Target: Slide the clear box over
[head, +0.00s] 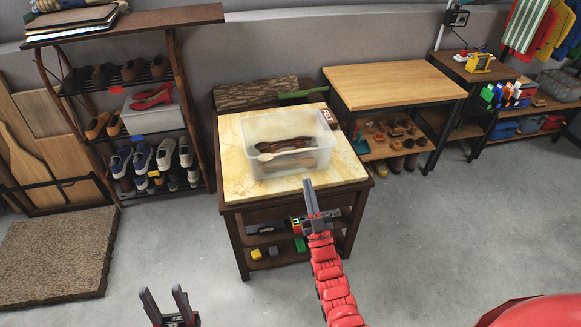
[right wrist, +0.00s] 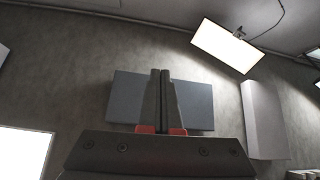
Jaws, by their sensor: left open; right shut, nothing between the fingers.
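The clear box (head: 263,156) stands on the light stone top of a small dark table (head: 237,181). It is open at the top and holds brown items and a pale wooden spoon (head: 285,154). My right gripper (head: 309,184) is in front of the box near the table's front edge, shut and empty. Whether it touches the box cannot be told. In the right wrist view the shut fingers (right wrist: 163,75) point at a wall. My left gripper (head: 165,293) is open and empty, low over the floor at the front left.
A shoe rack (head: 185,110) stands left of the table. A wooden-topped table (head: 392,82) with shoes below stands at the right, and a cluttered shelf (head: 490,75) is further right. A brown mat (head: 55,255) lies at the left. The stone top has some free room around the box.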

